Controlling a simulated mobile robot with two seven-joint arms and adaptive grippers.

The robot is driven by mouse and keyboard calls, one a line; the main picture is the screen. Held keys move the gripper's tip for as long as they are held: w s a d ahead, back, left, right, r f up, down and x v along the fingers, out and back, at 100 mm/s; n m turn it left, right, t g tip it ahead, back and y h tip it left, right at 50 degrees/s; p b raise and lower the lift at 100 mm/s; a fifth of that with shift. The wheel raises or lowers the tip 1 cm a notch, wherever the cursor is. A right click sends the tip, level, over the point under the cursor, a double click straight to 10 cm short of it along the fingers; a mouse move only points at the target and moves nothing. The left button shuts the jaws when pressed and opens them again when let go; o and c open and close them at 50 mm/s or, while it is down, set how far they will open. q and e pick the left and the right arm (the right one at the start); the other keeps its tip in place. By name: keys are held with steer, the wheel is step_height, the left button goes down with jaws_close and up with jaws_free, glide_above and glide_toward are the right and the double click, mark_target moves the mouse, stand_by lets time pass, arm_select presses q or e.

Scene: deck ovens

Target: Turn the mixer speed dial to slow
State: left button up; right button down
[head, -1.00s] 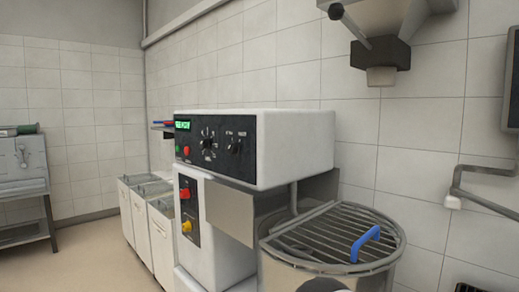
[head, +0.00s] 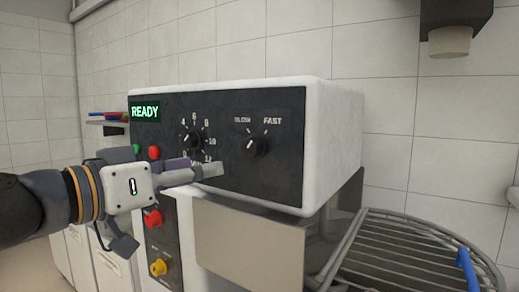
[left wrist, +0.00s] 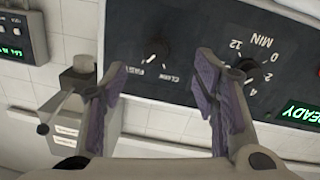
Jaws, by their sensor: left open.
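The mixer's speed dial (head: 257,145) is a black knob on the dark front panel, below two labels; the right one reads FAST. In the left wrist view, which is upside down, the same knob (left wrist: 157,50) has a pale mark that seems to point toward FAST. My left gripper (head: 202,168) is in front of the panel, left of and slightly below the speed dial. In the wrist view, its open purple-padded fingers (left wrist: 162,78) appear on either side of the dial, with nothing between them; the remaining depth is unclear. My right gripper is not in view.
The numbered timer dial (head: 191,136) sits left of the speed dial, close to my gripper. A green READY display (head: 145,112), red button (head: 153,153) and yellow button (head: 158,267) are farther left. The bowl's wire guard (head: 420,250) is at lower right.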

mark_target(247, 148)
arm_select(q)
steer(key=x, duration=0.4)
steer(key=r+x, duration=0.1)
steer(key=x, duration=0.3)
steer(key=r+x, duration=0.1)
steer(key=x, duration=0.3)
steer(key=shift+w+d+r+b, duration=0.1)
steer(key=shift+d+r+b, duration=0.1)
steer(key=shift+b, duration=0.1)
steer(key=c, duration=1.2)
